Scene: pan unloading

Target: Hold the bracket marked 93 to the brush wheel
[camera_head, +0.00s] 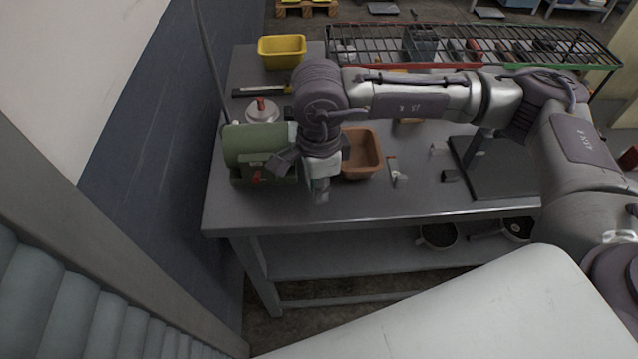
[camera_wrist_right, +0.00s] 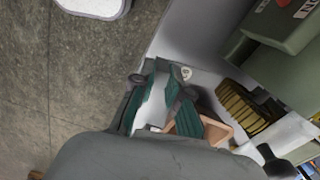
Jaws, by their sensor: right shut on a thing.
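The green bench machine (camera_head: 258,145) stands at the left of the table. Its brass-coloured brush wheel (camera_wrist_right: 243,106) shows in the right wrist view, beside the green housing (camera_wrist_right: 290,70). My right gripper (camera_head: 320,190) points down just right of the machine, in front of the brown bin. In the wrist view its green-padded fingers (camera_wrist_right: 166,92) are shut on a small grey metal piece, apparently the bracket (camera_wrist_right: 186,73). A dark mark shows on it, too small to read. The piece is apart from the wheel in that view. My left gripper is not in view.
The brown bin (camera_head: 369,153) stands close behind my right gripper. A yellow bin (camera_head: 282,50), a red-and-white round item (camera_head: 262,110) and small metal parts (camera_head: 397,175) are on the table. A wire rack (camera_head: 480,45) lies at the back. The front edge is clear.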

